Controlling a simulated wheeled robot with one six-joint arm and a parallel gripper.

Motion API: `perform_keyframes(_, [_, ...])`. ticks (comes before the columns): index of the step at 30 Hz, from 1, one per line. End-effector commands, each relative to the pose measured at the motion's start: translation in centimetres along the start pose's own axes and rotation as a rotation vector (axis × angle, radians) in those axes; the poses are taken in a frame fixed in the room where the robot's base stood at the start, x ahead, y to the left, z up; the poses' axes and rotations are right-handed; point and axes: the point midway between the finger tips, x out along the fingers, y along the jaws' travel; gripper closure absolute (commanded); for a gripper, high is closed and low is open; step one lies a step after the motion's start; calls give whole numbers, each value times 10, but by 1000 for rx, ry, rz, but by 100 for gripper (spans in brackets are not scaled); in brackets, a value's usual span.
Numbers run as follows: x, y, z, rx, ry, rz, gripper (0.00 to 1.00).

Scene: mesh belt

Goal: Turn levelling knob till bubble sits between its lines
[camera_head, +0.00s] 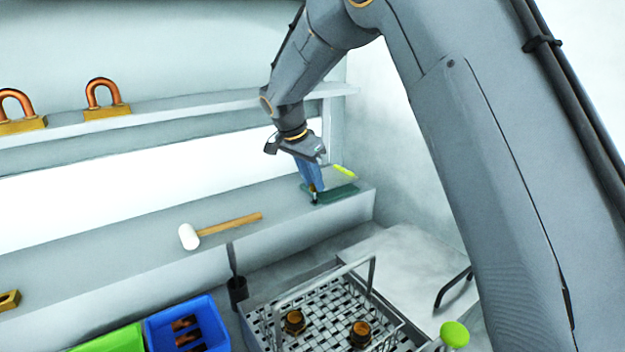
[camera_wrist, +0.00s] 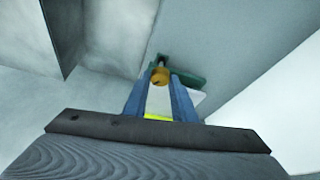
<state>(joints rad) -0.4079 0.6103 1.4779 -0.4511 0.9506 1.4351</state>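The levelling knob (camera_wrist: 160,76) is a small brass-coloured piece at one end of a dark green plate (camera_head: 343,192) on the grey ledge. My gripper (camera_head: 313,187) points down at it from above, its blue fingers on either side of it. In the wrist view my gripper (camera_wrist: 160,80) has a fingertip against each side of the knob, with no gap visible. The bubble vial (camera_head: 344,171) is a yellow-green strip beside the fingers; only a sliver of the vial (camera_wrist: 157,117) shows in the wrist view. The bubble and its lines cannot be made out.
A white-headed mallet (camera_head: 190,236) lies on the ledge to the left. Below are a mesh basket (camera_head: 270,311) with brown-gold parts, a blue bin (camera_head: 210,308) and a green bin (camera_head: 112,342). A wall rises right of the ledge.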

Motion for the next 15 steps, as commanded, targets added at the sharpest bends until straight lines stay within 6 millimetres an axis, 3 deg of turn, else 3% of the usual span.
perform_keyframes(15, [1, 2, 0, -166, 1, -69, 98])
